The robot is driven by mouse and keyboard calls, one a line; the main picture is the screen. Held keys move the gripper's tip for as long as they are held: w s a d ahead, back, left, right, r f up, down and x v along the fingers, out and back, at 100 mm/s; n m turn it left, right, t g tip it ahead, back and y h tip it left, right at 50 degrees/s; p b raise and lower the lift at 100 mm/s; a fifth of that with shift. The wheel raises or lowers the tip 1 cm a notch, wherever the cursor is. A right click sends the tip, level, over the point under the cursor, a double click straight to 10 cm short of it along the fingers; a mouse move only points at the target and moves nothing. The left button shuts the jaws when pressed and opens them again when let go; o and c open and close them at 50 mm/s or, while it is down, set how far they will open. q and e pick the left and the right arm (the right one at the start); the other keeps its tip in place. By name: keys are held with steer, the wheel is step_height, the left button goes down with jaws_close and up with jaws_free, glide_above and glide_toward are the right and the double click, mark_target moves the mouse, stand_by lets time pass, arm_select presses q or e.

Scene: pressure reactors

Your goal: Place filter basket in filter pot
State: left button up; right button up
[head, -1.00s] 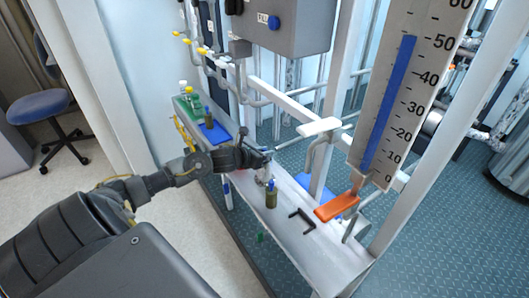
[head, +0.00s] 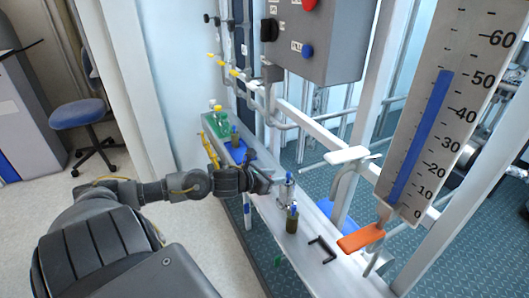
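My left gripper (head: 262,183) reaches in from the left over the narrow shelf. Its fingers are small and partly hidden, so I cannot tell whether they are open or shut. A small silver metal cylinder with a blue top (head: 287,192) stands at the fingertips; it may be the filter pot, with or without a basket. An olive-brown cylinder with a blue top (head: 292,220) stands upright just in front of it. A similar olive cylinder (head: 234,137) stands near the blue mat. I cannot tell which is the filter basket. My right gripper is out of view.
The narrow shelf (head: 305,250) also holds a black bracket (head: 322,249), a blue mat (head: 237,152) and green bottles (head: 222,120). An orange lever (head: 361,238), a white lever (head: 347,155) and a large gauge (head: 448,110) stand at the right. A blue chair (head: 78,113) is at the far left.

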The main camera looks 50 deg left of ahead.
arm_select(q)
steer(key=v, duration=0.4)
steer(key=shift+s+r, duration=0.15)
steer(key=shift+s, duration=0.05)
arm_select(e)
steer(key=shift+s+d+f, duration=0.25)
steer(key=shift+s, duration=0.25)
